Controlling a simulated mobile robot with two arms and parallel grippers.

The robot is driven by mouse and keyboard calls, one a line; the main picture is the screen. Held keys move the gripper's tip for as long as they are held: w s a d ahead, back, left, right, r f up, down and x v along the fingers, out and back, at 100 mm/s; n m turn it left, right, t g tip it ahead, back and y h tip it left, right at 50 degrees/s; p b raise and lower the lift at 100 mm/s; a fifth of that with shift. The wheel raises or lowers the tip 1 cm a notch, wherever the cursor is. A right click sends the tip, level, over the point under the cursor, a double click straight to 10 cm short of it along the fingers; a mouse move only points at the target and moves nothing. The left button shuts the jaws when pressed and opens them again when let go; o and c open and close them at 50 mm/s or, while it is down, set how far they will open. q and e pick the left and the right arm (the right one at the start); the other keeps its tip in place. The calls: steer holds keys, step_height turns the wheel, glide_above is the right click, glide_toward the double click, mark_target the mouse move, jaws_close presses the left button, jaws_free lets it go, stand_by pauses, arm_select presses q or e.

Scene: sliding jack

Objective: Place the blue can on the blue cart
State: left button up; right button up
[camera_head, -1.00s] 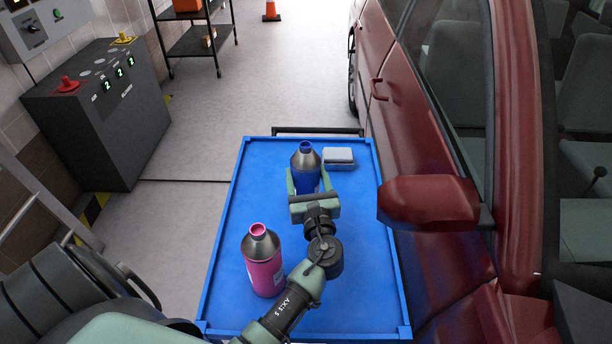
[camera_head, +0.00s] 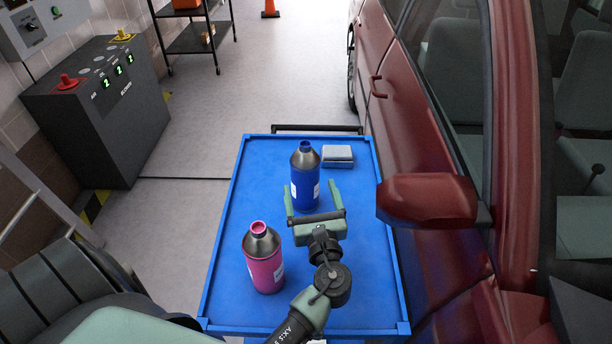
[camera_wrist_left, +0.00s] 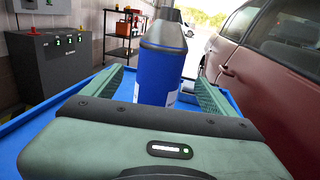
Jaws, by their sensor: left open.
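The blue can (camera_head: 305,180) stands upright on the blue cart (camera_head: 350,300), toward its far half. It has a grey shoulder and a blue cap. My left gripper (camera_head: 313,192) is open, just on the near side of the can, with its palm apart from it. In the left wrist view the can (camera_wrist_left: 160,65) stands ahead between the two green fingers (camera_wrist_left: 160,92), with its lower part hidden behind the gripper body. My right gripper does not show.
A pink bottle (camera_head: 263,262) stands on the cart, left of my left arm. A small grey-white block (camera_head: 338,155) lies near the far right corner. A red car (camera_head: 430,203) is close on the right. A grey control cabinet (camera_head: 105,115) stands at the left.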

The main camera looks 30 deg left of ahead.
arm_select(q)
steer(key=v, duration=0.5)
steer(key=shift+s+d, duration=0.2)
steer(key=shift+s, duration=0.05)
